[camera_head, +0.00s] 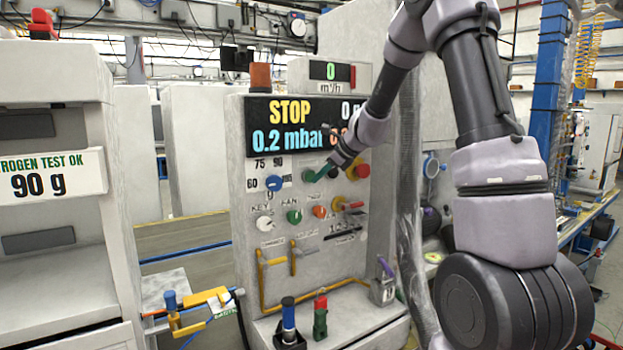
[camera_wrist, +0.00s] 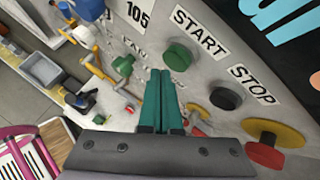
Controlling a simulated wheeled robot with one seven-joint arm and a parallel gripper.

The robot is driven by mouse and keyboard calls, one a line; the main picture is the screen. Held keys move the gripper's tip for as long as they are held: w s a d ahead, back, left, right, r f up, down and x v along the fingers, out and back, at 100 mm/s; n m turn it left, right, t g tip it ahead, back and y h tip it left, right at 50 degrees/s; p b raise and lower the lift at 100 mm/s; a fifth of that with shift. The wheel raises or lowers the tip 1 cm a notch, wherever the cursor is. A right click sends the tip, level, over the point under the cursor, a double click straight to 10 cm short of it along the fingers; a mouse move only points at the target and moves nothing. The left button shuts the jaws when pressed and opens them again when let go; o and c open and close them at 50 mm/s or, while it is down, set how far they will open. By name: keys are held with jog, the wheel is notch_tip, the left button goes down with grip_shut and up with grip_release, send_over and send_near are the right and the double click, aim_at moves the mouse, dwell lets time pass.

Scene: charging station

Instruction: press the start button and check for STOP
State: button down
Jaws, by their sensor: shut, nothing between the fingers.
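The green START button (camera_wrist: 179,56) sits on the grey control panel (camera_head: 238,215), with its label above it in the wrist view. The black STOP button (camera_wrist: 225,98) is to its right and lower. My gripper (camera_wrist: 160,72) is shut and empty, its teal fingers pressed together. Its tips are just below and left of the START button in the wrist view; whether they touch the panel I cannot tell. In the head view my gripper (camera_head: 311,177) is at the button row and partly covers it. The display (camera_head: 288,126) reads STOP in yellow and 0.2 mbar in blue.
A red mushroom button (camera_wrist: 265,154) on a yellow base is right of STOP. A green knob (camera_wrist: 122,66) and yellow pipe handles (camera_head: 272,262) stick out lower on the panel. A blue knob (camera_head: 274,183) is at the left. My arm covers part of the display's right side.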

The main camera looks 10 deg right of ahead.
jog(key=shift+w+a, duration=0.15)
jog(key=shift+w, duration=0.25)
jog(key=shift+w+a, duration=0.2)
jog(key=shift+w, duration=0.25)
dwell(0.7)
jog(key=shift+s, duration=0.1)
jog(key=shift+s+d, duration=0.35)
jog(key=shift+s, duration=0.4)
jog(key=s, duration=0.1)
jog(key=s+d, duration=0.1)
jog(key=s, duration=0.1)
jog(key=s+d, duration=0.1)
jog(key=shift+s, duration=0.3)
jog(key=shift+r, duration=0.15)
dwell(0.6)
